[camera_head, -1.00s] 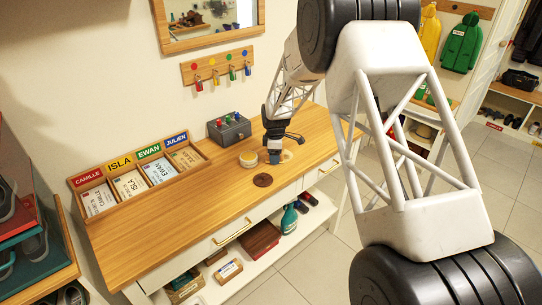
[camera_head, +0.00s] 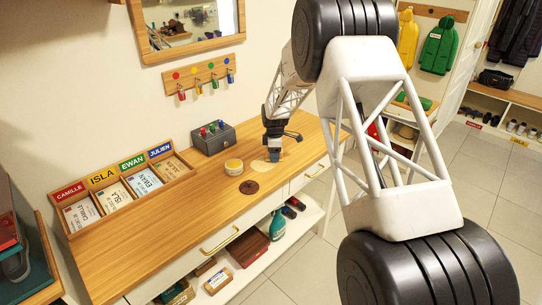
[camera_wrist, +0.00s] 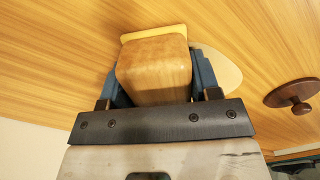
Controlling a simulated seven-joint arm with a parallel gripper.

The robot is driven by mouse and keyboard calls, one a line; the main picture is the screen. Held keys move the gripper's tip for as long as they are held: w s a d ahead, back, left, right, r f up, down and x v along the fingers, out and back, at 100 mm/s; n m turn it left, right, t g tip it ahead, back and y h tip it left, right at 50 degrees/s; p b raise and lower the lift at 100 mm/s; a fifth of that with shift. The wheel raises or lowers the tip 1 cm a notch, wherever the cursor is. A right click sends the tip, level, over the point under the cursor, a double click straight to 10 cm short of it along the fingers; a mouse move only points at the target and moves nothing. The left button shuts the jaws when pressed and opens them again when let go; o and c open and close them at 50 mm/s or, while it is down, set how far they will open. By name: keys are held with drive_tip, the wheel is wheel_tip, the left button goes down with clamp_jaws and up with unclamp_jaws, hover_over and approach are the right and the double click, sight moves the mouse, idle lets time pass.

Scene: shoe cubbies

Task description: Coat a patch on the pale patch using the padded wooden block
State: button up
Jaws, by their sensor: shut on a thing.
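My gripper (camera_head: 274,153) is shut on the padded wooden block. In the wrist view, the block (camera_wrist: 154,75) sits between the blue fingers of my gripper (camera_wrist: 158,82), with a pale yellow pad (camera_wrist: 152,33) showing along its far edge. The pale patch (camera_head: 260,166) is an oval on the wooden bench top, showing to the left of and below my gripper in the head view. In the wrist view the pale patch (camera_wrist: 219,70) shows right of the block, partly hidden by the block and a finger. The block is low over the patch; I cannot tell whether the pad touches it.
A round tin (camera_head: 233,167) with yellowish contents stands left of the patch. A dark brown knobbed lid (camera_head: 249,187) lies nearby. A grey box (camera_head: 213,138) with coloured knobs and a name-card tray (camera_head: 115,195) stand farther left. The bench's left front is clear.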

sight(254, 169)
drive_tip(key=shift+s+a+f, duration=0.1)
drive_tip(key=shift+s+a, duration=3.6)
drive_tip(key=shift+a, duration=0.25)
drive_tip(key=shift+w+d, duration=0.7)
drive_tip(key=shift+w, duration=0.15)
drive_tip(key=shift+w+d, duration=3.05)
drive_tip(key=shift+s+a+f, duration=0.1)
drive_tip(key=shift+s+a, duration=3.75)
wheel_tip(254, 169, up, 8)
